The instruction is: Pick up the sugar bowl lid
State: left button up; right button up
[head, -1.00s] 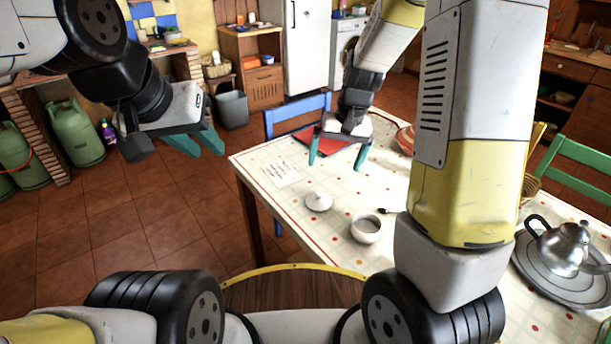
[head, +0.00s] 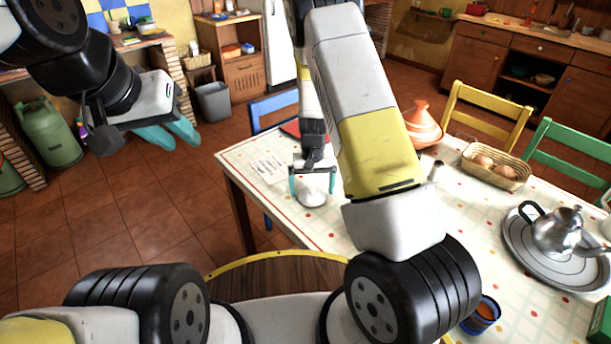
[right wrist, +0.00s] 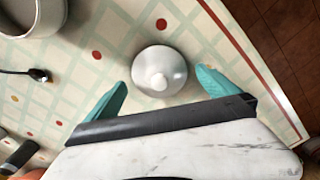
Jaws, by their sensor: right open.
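The sugar bowl lid (head: 312,199) is a white round lid with a knob, lying on the checked tablecloth near the table's left edge. In the right wrist view the lid (right wrist: 160,68) lies just ahead of and between the teal fingertips. My right gripper (right wrist: 162,84) is open and empty, pointing down over the lid; in the head view its fingers (head: 312,186) stand either side of it. Whether they reach the lid's level is unclear. The white sugar bowl (right wrist: 34,18) is partly cut off at upper left; my right arm hides it in the head view. My left gripper (head: 182,142) is open and empty, off the table.
A dark spoon (right wrist: 38,74) lies on the cloth near the bowl. A paper sheet (head: 268,168) lies left of the lid. A tagine (head: 424,126), an egg basket (head: 496,166) and a teapot (head: 562,232) on a tray stand to the right. The table edge is close to the lid.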

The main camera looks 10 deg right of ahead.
jog(key=shift+f, duration=0.55)
jog(key=c, duration=1.6)
